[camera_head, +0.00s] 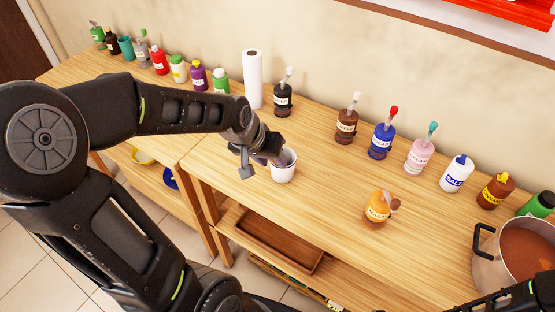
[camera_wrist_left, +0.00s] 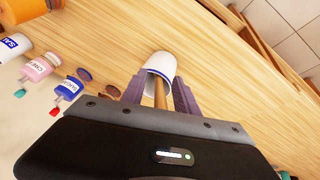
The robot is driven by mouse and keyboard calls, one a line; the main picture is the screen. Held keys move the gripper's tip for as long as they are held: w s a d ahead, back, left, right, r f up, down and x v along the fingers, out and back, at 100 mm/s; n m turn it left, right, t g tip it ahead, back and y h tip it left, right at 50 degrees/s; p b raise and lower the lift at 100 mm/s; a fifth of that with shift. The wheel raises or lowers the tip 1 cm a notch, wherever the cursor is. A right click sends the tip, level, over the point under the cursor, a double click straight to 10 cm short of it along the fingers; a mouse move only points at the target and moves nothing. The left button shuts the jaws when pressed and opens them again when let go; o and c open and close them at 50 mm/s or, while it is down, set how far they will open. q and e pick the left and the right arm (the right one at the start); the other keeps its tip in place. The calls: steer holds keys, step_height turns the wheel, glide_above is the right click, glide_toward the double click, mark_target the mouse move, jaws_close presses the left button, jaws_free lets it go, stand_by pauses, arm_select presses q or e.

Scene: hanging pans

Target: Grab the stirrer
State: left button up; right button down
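A white cup (camera_head: 283,168) with a dark blue rim stands on the wooden counter near its front edge. It also shows in the left wrist view (camera_wrist_left: 161,67). A wooden handle, which looks like the stirrer (camera_wrist_left: 160,96), sticks out of the cup toward my left wrist camera. My left gripper (camera_head: 270,152) is at the cup's mouth. In the left wrist view my left gripper's fingers (camera_wrist_left: 159,92) stand apart on both sides of the handle, with gaps beside it. The stirrer's lower end is hidden in the cup.
A large pot (camera_head: 486,268) of reddish-brown food stands at the right. An orange bottle (camera_head: 377,208) is right of the cup. A paper roll (camera_head: 253,80) and several bottles line the wall. The counter between cup and orange bottle is clear.

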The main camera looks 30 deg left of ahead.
arm_select(q)
steer(key=shift+f, duration=0.15)
steer(key=shift+c, duration=0.3)
jaws_close()
stand_by(0.4)
